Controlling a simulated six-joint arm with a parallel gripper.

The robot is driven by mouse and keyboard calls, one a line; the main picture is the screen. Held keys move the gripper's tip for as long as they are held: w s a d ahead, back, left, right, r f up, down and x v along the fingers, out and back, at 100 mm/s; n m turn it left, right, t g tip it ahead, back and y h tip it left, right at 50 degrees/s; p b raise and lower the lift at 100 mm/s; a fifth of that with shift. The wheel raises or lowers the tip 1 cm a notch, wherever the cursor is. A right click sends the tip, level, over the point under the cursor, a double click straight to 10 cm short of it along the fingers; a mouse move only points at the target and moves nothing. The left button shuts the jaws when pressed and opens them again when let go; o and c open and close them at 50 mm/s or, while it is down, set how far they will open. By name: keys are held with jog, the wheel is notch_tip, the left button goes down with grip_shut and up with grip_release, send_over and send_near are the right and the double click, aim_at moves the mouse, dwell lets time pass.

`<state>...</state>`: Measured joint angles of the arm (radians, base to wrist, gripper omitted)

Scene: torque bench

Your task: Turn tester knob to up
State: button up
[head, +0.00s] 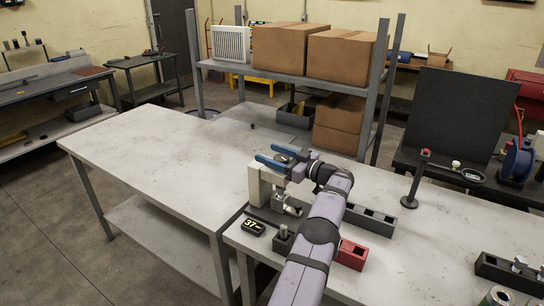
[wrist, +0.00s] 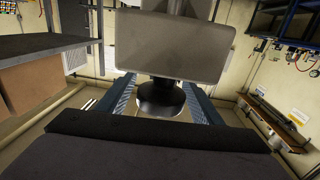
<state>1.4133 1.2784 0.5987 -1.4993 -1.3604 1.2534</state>
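The tester (head: 256,187) is a cream upright frame on a dark base at the left end of the near bench. In the wrist view its pale block (wrist: 172,45) fills the top middle. A round black knob (wrist: 160,98) shows just below that block. My gripper (head: 271,155) has blue fingers at the top of the tester, pointing left. In the wrist view the fingers of my gripper (wrist: 160,108) stand apart on either side of the knob. I cannot tell whether they touch it. The knob is not clearly visible in the head view.
A small display (head: 253,227) reading 37 lies before the tester. A red bin (head: 352,254) and dark bins (head: 371,219) stand to the right. A black post (head: 416,180) stands farther right. The left table (head: 165,150) is mostly clear. Boxes (head: 290,48) sit on a shelf behind.

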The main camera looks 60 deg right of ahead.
aim_at(288, 161)
jog(key=shift+f, duration=0.15)
jog(key=shift+s, duration=0.45)
jog(key=shift+s+a+b, duration=0.15)
jog(key=shift+s+b, duration=0.55)
jog(key=shift+s, duration=0.95)
jog(key=shift+s+a+b, duration=0.1)
jog(key=shift+s+b, duration=0.55)
jog(key=shift+s, duration=0.95)
